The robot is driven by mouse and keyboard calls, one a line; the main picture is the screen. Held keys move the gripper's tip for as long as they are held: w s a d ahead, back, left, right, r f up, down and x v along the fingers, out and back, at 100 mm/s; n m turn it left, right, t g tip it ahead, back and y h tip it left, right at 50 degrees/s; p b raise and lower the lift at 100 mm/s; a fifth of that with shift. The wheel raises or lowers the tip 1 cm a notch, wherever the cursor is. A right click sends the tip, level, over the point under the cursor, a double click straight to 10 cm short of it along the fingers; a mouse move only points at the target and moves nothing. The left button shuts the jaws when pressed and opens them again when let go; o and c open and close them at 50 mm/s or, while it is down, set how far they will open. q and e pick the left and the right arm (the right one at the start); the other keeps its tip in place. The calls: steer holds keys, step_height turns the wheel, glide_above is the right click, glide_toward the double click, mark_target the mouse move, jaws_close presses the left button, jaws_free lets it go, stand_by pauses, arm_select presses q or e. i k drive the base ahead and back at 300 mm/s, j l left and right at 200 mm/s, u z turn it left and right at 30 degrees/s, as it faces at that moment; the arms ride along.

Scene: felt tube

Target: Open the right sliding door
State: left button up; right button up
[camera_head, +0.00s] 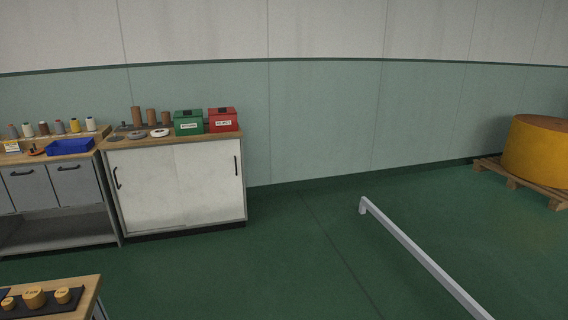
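The cabinet (240,219) stands against the wall left of centre, with a wooden top and two pale sliding doors. The right sliding door (207,180) has a dark upright handle (236,165) near its right edge. The left sliding door (147,190) has a dark handle (116,177) near its left edge. The two doors meet around the middle of the front, and no gap shows between them. Neither of my grippers is in view.
A green box (188,122), a red box (223,120) and brown cylinders stand on the cabinet. A workbench (50,190) adjoins it on the left. A low metal rail (420,254) crosses the floor at right. A wooden table (85,298) is near lower left. Floor before the cabinet is clear.

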mark_target(209, 173)
steer(key=i+u, duration=0.1)
steer(key=i, duration=0.5)
steer(key=i+l+u, duration=0.1)
steer(key=i, duration=0.55)
steer(key=i+l+u, duration=0.1)
steer(key=i, duration=0.5)
